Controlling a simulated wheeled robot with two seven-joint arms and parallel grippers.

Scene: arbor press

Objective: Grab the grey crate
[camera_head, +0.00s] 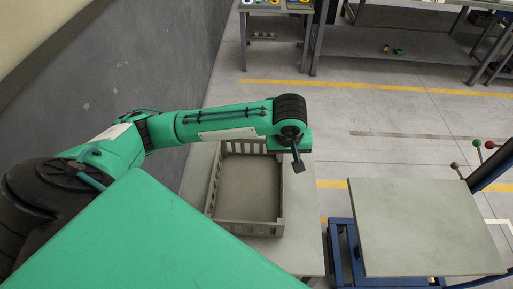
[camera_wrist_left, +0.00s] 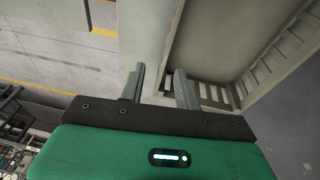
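The grey crate (camera_head: 247,228) is an empty, open box with slatted walls, standing on a grey table in the middle of the head view. My left gripper (camera_head: 298,163) is over the crate's far right corner, its fingers pointing down. In the left wrist view the gripper (camera_wrist_left: 160,70) is open, with its two fingers apart. The crate wall (camera_wrist_left: 275,65) runs around a corner there, and its edge shows between the fingers. I cannot tell how deep the fingers reach around it. Part of the crate's far side is hidden by my left arm. My right gripper is not in view.
The grey table (camera_head: 300,245) has bare room right of the crate. A blue-framed stand with a flat grey top (camera_head: 425,225) is further right. A grey wall (camera_head: 150,60) runs along the left. Workbenches (camera_head: 395,45) stand at the back.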

